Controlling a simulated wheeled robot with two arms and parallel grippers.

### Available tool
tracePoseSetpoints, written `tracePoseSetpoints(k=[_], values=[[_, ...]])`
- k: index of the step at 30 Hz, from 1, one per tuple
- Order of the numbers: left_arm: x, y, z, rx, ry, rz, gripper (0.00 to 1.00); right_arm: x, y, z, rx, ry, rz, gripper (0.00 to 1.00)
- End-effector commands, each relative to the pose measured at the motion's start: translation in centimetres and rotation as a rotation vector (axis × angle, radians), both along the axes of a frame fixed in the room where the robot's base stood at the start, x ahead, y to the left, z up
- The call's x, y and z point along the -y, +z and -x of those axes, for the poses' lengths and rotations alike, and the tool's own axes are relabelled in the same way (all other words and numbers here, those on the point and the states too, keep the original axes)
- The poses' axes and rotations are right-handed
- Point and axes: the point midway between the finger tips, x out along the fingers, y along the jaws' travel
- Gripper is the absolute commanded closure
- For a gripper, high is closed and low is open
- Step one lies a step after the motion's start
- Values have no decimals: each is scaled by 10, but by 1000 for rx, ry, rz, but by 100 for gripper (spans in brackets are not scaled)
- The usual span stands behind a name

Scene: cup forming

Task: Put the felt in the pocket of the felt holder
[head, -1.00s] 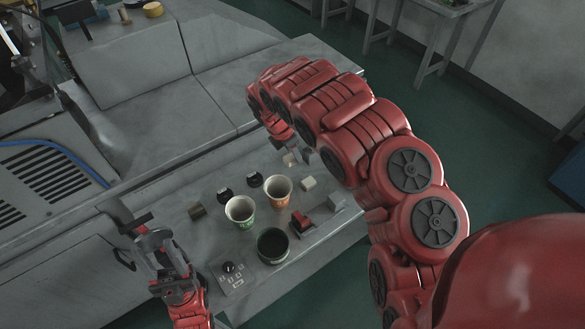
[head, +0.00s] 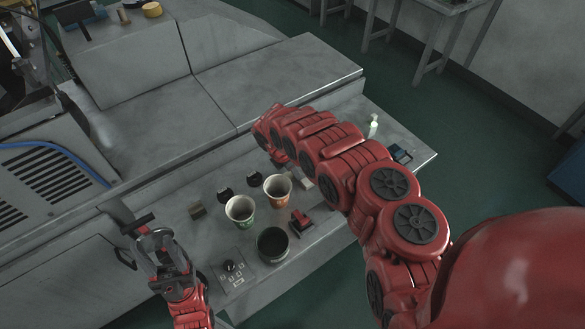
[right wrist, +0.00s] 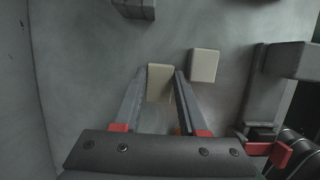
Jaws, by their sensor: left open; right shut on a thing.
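In the right wrist view a pale beige felt block (right wrist: 160,82) sits between the fingers of my right gripper (right wrist: 160,74), which is shut on it. A second pale block (right wrist: 204,65) lies just right of it, apart from the fingers; it also shows beside my right arm in the head view (head: 307,183). My right gripper's tips are mostly hidden by the arm in the head view. My left gripper (head: 131,240) is open and empty at the left, away from the felt.
A green cup (head: 240,209), an orange cup (head: 277,187), two black round pieces and a dark round container (head: 272,244) stand mid-table. A red device (head: 301,222) is beside them. A switch panel (head: 236,275) lies near the front. A bottle (head: 373,127) stands behind my right arm.

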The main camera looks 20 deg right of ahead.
Motion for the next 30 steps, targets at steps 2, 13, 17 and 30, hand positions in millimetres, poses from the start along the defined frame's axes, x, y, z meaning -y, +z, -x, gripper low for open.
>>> tracePoseSetpoints(k=[2, 13, 17, 30], values=[[0, 0, 0, 0, 0, 0, 50, 0, 0, -1, 2, 1, 0, 100], [0, -3, 0, 0, 0, 0, 50, 0, -2, -1, 3, 0, -1, 48], [0, -3, 0, 0, 0, 0, 50, 0, -2, -1, 3, 0, -1, 46], [0, -6, 0, 0, 0, 0, 50, -5, 16, -3, 7, 3, -2, 46]])
